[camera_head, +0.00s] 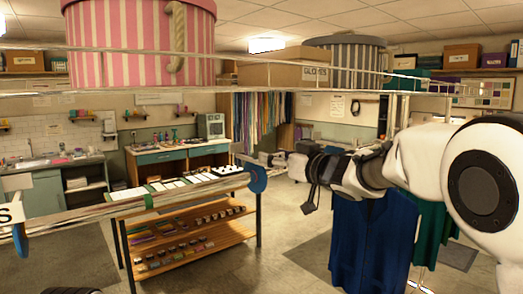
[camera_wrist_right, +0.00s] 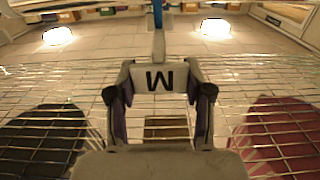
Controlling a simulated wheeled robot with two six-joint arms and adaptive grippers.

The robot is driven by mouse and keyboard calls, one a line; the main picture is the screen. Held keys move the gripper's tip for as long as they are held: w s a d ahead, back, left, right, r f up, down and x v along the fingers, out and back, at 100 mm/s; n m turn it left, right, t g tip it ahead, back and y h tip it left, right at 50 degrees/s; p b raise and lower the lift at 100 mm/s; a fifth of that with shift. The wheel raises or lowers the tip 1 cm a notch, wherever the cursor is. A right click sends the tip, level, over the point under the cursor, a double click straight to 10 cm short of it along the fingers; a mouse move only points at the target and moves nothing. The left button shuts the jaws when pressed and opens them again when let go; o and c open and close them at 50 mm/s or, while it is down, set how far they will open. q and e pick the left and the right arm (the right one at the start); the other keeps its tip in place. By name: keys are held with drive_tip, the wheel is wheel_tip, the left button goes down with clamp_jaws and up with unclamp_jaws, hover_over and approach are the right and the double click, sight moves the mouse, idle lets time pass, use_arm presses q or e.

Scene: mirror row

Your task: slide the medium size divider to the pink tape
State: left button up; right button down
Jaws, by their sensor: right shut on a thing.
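The medium divider, a white tab marked M (camera_wrist_right: 160,78) with a blue part above it, is between the fingers of my right gripper (camera_wrist_right: 158,100) in the wrist view. My right gripper (camera_head: 298,165) is shut on it. In the head view, a blue disc (camera_head: 257,179) on the hanging rail (camera_head: 195,189) shows just left of the gripper. Another divider, marked S (camera_head: 10,214), sits on the rail at the far left. A green band (camera_head: 148,199) circles the rail. I cannot make out pink tape.
A wire shelf (camera_head: 300,86) runs above the rail, with a pink striped round box (camera_head: 135,50), a cardboard box (camera_head: 285,75) and a grey striped round box (camera_head: 345,60). Blue (camera_head: 370,245) and green (camera_head: 428,235) garments hang below my right arm. A low wooden shelf unit (camera_head: 190,235) stands behind.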

drive_tip(key=shift+w+d, duration=0.3)
drive_tip(key=shift+d, duration=0.1)
drive_tip(key=shift+s+a, duration=0.2)
drive_tip(key=shift+a, duration=0.1)
drive_tip(key=shift+c, duration=2.2)
unclamp_jaws()
drive_tip(key=shift+s+a+r, duration=0.2)
drive_tip(key=shift+s+a, duration=0.15)
drive_tip(key=shift+a, duration=0.05)
drive_tip(key=shift+w+d+f, duration=0.15)
drive_tip(key=shift+d+f, duration=0.05)
drive_tip(key=shift+d, duration=0.35)
drive_tip(key=v, duration=1.1)
drive_tip(key=p+x, duration=0.1)
drive_tip(key=x, duration=0.2)
drive_tip(key=p+x, duration=0.1)
drive_tip(key=x, duration=0.3)
drive_tip(key=p+x, duration=0.2)
drive_tip(key=x, duration=0.2)
drive_tip(key=shift+s+a, duration=0.3)
drive_tip(key=shift+a, duration=0.05)
drive_tip(key=shift+w+a+f, duration=0.2)
